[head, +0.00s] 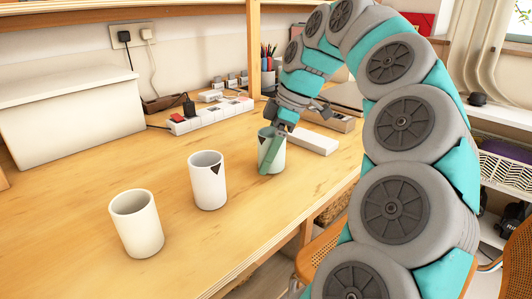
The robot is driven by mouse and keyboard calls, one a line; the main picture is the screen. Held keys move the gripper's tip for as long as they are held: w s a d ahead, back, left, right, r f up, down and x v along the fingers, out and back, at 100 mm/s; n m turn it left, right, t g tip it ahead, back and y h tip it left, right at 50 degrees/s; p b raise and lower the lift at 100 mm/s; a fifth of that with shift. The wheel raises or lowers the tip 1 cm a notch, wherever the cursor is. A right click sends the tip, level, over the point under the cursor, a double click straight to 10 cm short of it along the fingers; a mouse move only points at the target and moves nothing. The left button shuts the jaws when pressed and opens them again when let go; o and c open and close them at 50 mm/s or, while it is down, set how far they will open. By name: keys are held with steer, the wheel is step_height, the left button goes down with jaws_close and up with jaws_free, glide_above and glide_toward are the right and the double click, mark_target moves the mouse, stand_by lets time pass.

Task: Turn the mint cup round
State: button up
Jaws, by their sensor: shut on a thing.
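The pale mint cup (280,157) stands upright on the wooden table near its right side. My gripper (270,158) reaches down on it from above and is shut on its wall. A teal finger lies over the front of the cup and hides part of it. The far finger is hidden.
A white cup (207,183) with a dark triangle near its rim stands to the left. A plain white cup (137,225) is nearer. A power strip (210,116) and a white block (314,141) lie behind.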

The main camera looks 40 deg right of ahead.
steer(key=shift+f, duration=0.2)
stand_by(0.3)
steer(key=o, duration=1.4)
